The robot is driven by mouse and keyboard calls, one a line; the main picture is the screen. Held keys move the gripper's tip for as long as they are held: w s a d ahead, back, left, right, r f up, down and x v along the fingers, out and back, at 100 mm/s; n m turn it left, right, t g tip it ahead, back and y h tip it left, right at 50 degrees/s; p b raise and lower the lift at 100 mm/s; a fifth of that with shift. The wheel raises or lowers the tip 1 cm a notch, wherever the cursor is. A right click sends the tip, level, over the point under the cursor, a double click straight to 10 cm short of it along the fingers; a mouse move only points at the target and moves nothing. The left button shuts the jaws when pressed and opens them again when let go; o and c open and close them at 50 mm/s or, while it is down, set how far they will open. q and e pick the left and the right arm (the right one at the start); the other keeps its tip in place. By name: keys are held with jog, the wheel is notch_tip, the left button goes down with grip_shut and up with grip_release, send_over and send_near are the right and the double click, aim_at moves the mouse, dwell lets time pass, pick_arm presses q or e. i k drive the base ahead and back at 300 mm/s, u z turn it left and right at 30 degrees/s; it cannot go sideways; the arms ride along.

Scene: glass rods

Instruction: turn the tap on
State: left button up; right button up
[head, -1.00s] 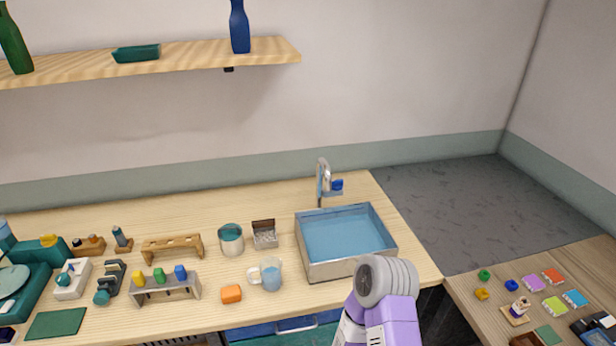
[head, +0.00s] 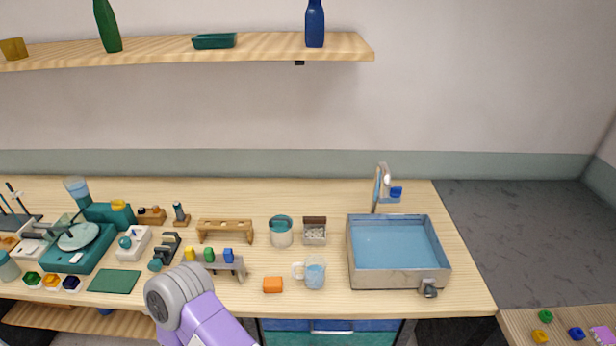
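The tap (head: 378,188) is a silver, curved spout standing upright behind the back edge of the sink. A small blue part (head: 396,193), which looks like its handle, sticks out at its right side. The sink (head: 355,262) is a metal-walled basin with a flat blue inside, at the right end of the counter. No water stream is visible at the tap. One of my arms, purple with a grey joint, shows at the bottom left, well away from the tap. Neither of my grippers is in view.
A small grey fitting (head: 428,289) is at the sink's front right. A shelf (head: 260,48) hangs above. The counter around the tap is clear.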

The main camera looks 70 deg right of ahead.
aim_at(395, 191)
jog(key=u, duration=0.7)
jog(key=k, duration=1.45)
jog(key=z, duration=2.3)
